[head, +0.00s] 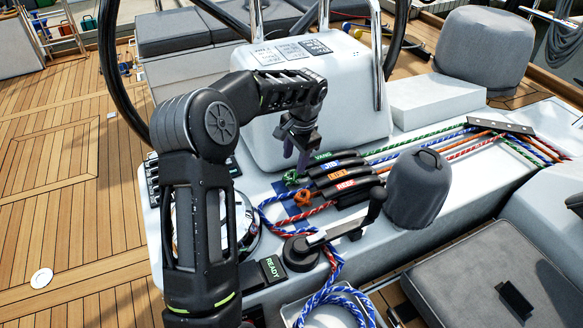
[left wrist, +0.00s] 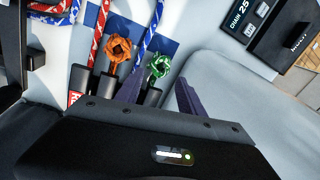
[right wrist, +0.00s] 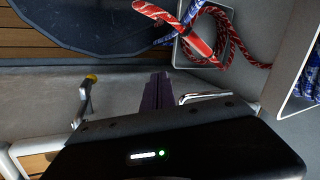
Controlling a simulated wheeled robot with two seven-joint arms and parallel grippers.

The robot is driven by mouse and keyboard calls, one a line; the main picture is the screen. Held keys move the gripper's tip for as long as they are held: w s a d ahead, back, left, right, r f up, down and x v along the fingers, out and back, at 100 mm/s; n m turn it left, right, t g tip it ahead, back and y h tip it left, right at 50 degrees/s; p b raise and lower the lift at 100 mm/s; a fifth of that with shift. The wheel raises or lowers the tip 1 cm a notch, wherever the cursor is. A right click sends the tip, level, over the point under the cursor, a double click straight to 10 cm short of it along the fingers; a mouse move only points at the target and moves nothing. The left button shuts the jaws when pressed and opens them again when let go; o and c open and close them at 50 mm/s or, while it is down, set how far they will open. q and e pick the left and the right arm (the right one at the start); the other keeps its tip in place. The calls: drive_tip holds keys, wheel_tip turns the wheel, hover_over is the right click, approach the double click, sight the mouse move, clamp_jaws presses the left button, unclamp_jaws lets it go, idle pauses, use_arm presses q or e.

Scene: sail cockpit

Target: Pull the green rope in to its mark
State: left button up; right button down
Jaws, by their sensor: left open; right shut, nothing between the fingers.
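The green rope (head: 425,141) runs from a dark fitting at the right to the clutch labelled VANG (head: 322,157). Its knotted green end (head: 291,178) sticks out at the clutch's near left side. The knot also shows in the left wrist view (left wrist: 159,67). My left gripper (head: 296,158) is open just above it; in the left wrist view its purple fingers straddle the knot with gaps at both sides. I cannot make out the mark on the rope. My right gripper (right wrist: 157,90) is shut and empty, away from the clutches and outside the head view.
An orange knot (head: 303,199) and blue (head: 275,203) and red (head: 318,211) ropes lie beside the green end. A winch with a handle (head: 335,233) stands in front. A grey covered drum (head: 417,188) is at the right. A red rope coil (right wrist: 235,50) shows in the right wrist view.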

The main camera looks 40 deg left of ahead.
sight(292, 174)
use_arm(q)
drive_tip(key=shift+d, duration=0.1)
drive_tip(key=shift+w+a+f, duration=0.1)
drive_tip(key=shift+a+f, duration=0.15)
drive_tip(key=shift+f, duration=1.05)
drive_tip(key=shift+w+a+f, duration=0.1)
drive_tip(key=shift+a+f, duration=0.2)
drive_tip(key=shift+f, duration=0.95)
drive_tip(key=shift+a+f, duration=0.25)
drive_tip(key=shift+f, duration=1.05)
drive_tip(key=shift+c, duration=0.3)
clamp_jaws()
